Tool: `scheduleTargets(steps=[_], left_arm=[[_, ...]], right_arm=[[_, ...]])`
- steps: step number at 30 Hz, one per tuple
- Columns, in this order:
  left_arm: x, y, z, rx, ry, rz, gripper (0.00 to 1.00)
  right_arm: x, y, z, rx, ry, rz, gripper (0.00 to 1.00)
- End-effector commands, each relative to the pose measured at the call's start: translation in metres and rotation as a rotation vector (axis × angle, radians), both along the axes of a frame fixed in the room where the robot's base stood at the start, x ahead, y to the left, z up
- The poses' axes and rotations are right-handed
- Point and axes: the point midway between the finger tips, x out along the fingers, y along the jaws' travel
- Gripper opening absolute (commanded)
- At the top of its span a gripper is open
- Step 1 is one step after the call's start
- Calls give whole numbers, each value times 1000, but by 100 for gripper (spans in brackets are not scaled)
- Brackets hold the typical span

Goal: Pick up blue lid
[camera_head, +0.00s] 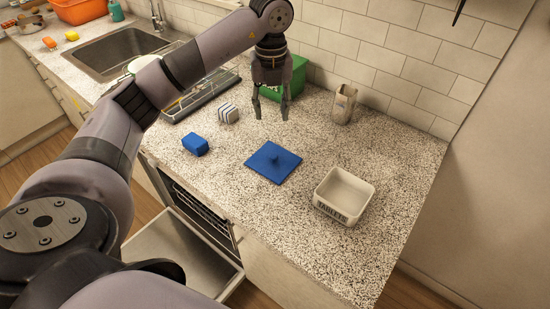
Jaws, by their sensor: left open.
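The blue lid (273,163) is a flat square with a small knob in its middle. It lies on the speckled counter (330,260), left of a white container marked TABLETS. My left gripper (271,112) hangs above the counter, fingers pointing down and spread apart, with nothing between them. It is behind and above the lid, not touching it. My left arm crosses the left side of the view. My right gripper is not in view.
The open-topped TABLETS container (343,196) stands right of the lid. A blue block (195,145), a striped block (228,113), a green box (298,76) and a beige holder (343,104) are around. The dishwasher door (180,252) hangs open below. A sink (118,50) is at back left.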

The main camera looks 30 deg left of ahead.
Motion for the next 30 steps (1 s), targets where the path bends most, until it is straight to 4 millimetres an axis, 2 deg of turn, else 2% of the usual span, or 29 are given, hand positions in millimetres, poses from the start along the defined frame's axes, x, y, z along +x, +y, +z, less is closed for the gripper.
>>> scheduleTargets(steps=[9,12,19,22,26,30], left_arm=[[-2,-1,-68,-4,6,-4,41],[-1,-2,-85,-3,4,-5,41],[0,-2,-104,-4,0,-5,41],[-1,-4,-113,-5,4,-6,41],[-2,-6,-132,-5,5,-6,41],[-1,-6,-150,-6,0,-5,41]], right_arm=[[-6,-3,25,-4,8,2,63],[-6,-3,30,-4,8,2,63],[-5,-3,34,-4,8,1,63],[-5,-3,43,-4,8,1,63],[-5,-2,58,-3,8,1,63],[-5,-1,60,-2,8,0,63]])
